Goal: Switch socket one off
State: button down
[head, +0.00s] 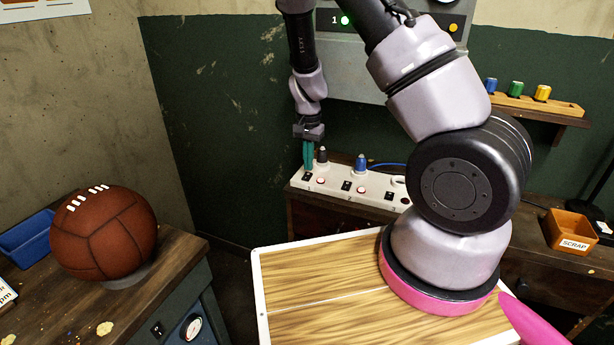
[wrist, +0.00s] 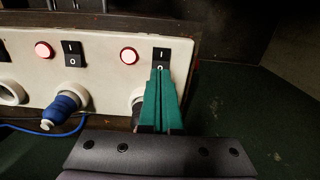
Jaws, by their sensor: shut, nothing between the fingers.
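A white power strip (head: 333,186) lies on the workbench at the back, with black rocker switches, red lamps and plugs. The end switch (head: 306,177) is at the left in the head view; in the wrist view this switch (wrist: 161,56) is at the right, marked I above and O below. The lamp beside it (wrist: 129,56) glows red. My gripper (head: 308,169) is shut and empty, its teal fingers pointing down at this switch. In the wrist view the fingertips (wrist: 161,72) overlap its O end; I cannot tell whether they touch. The fingers partly hide the nearby dark plug (head: 322,155).
A blue plug (head: 361,162) stands in the adjacent socket. A grey wall panel (head: 358,62) above shows "1" with a green light. A scrap box (head: 571,231) sits at right, a brown leather ball (head: 103,235) on the left bench. My arm crosses the right side.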

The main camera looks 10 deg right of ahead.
jog(key=shift+f, duration=0.85)
dwell(0.3)
jog(key=shift+r, duration=3.55)
notch_tip(320, 180, up, 20)
jog(key=r+n+t+y, duration=0.1)
jog(key=t+y, duration=0.2)
send_over(308, 174)
jog(key=s+d, duration=0.2)
jog(key=s, duration=0.4)
jog(key=s+d+r+n+t, duration=0.1)
jog(key=s+d+r+t, duration=0.1)
jog(key=s+r, duration=0.4)
jog(key=s+d+r+n+t+h, duration=0.1)
jog(key=s+d+r+t, duration=0.1)
jog(key=s+r, duration=0.4)
jog(key=s, duration=0.4)
jog(key=shift+s+r, duration=0.15)
jog(key=shift+r, duration=0.05)
